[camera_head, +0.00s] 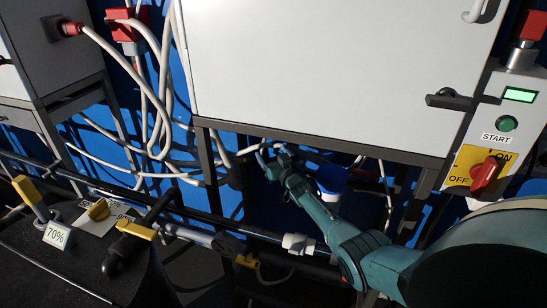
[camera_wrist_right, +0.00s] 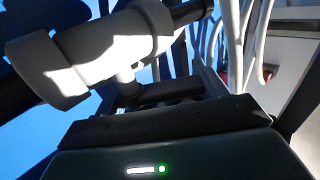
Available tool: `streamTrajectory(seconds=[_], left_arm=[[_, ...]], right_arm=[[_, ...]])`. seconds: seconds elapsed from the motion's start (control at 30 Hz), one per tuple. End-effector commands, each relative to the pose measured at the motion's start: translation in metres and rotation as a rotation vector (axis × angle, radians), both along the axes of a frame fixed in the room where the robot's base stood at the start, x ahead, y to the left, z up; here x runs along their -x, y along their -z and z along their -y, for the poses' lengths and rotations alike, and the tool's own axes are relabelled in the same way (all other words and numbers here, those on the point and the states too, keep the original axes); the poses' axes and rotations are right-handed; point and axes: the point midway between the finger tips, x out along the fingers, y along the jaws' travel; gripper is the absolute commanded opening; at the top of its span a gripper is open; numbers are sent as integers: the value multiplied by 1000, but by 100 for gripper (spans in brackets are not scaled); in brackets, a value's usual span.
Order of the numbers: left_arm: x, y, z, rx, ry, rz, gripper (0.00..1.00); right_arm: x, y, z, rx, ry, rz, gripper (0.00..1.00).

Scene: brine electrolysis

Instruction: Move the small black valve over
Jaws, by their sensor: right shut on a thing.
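My right arm, teal, reaches in from the lower right in the head view. Its gripper (camera_head: 268,156) is below the white cabinet, against dark pipework. In the right wrist view a pale pipe fitting (camera_wrist_right: 95,55) crosses the upper left, with a short stem. A small black bar, apparently the small black valve's handle (camera_wrist_right: 165,92), sits at that stem, just ahead of my right gripper's dark body. The jaws are shut on it as far as I can see; the fingertips are dark and partly hidden. In the head view the valve is not clear. My left gripper is not in view.
The white cabinet (camera_head: 320,70) hangs just above the gripper. White cables (camera_head: 165,90) run to its left. A blue container (camera_head: 332,180) is close right of the arm. A black tank (camera_head: 70,270) with yellow-handled valves stands lower left. A switch panel (camera_head: 495,140) is at right.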

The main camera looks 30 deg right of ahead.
Motion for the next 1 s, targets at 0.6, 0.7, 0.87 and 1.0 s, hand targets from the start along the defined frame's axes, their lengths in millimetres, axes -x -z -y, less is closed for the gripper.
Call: streamTrajectory(seconds=[0.6,0.7,0.87,1.0], left_arm=[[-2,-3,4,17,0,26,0],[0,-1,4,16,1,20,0],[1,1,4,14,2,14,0],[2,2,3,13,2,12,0]], right_arm=[[-3,-1,3,-3,115,0,73],[-3,-1,3,-2,115,0,81],[-2,-1,3,-1,115,-1,94],[-2,0,3,-1,115,-2,94]])
